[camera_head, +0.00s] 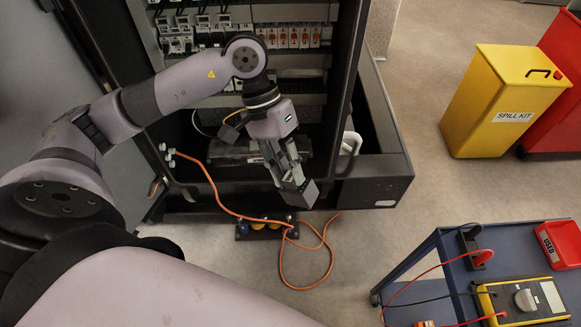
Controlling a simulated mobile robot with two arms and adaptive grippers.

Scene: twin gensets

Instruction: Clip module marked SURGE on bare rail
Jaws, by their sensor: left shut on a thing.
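My left gripper (291,178) points down in front of the open cabinet's lower part. It is shut on a small grey thing, mostly hidden between the fingers. I cannot read any marking on it, so I cannot tell whether it is the SURGE module. In the cabinet, a row of white modules with orange-red parts (292,37) sits at the top. Below that row, a strip that looks like bare rail (300,73) runs across, partly hidden by my left arm. My right gripper is not in view.
An orange cable (283,262) loops down to the floor. A blue cart (425,262) carries a yellow meter (487,302) and a red USED bin (560,243). A yellow spill kit box (490,105) stands at right.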

